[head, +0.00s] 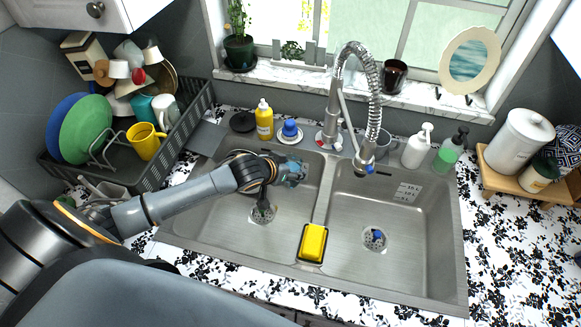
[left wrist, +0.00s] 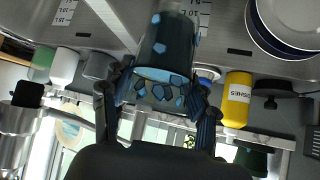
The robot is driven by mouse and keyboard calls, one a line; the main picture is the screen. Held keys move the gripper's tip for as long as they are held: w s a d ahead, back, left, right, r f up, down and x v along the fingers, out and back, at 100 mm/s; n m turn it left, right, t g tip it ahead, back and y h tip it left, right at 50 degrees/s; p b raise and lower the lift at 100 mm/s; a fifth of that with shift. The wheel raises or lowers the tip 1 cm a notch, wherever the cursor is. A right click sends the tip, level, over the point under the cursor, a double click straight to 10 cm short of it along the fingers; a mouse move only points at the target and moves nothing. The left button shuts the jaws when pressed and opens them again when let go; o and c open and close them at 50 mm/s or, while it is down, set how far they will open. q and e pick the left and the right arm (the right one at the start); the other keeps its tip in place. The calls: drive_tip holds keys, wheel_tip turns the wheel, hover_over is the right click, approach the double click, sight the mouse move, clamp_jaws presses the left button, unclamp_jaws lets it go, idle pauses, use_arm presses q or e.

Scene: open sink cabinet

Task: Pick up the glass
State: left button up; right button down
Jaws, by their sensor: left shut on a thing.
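The glass (head: 292,172) is a dark, bluish tumbler with light blue patches. In the head view it is at the end of my left gripper (head: 277,168), over the back of the left sink basin. In the left wrist view the glass (left wrist: 166,48) shows large, with its patterned end toward the camera. The fingers of my left gripper (left wrist: 160,103) are on both sides of it, shut on it. In the head view the gripper hides part of the glass. I cannot tell whether the glass touches the basin. My right gripper is not in view.
The right basin (head: 400,215) is empty apart from its drain. A yellow sponge (head: 314,242) sits on the divider's front. The tall faucet (head: 335,100) stands behind the divider. A yellow bottle (head: 264,120) stands on the back rim. A full dish rack (head: 180,140) is at the left.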

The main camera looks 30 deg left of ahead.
use_arm(q)
drive_tip(key=shift+r, duration=0.5)
drive_tip(key=shift+r, duration=0.9)
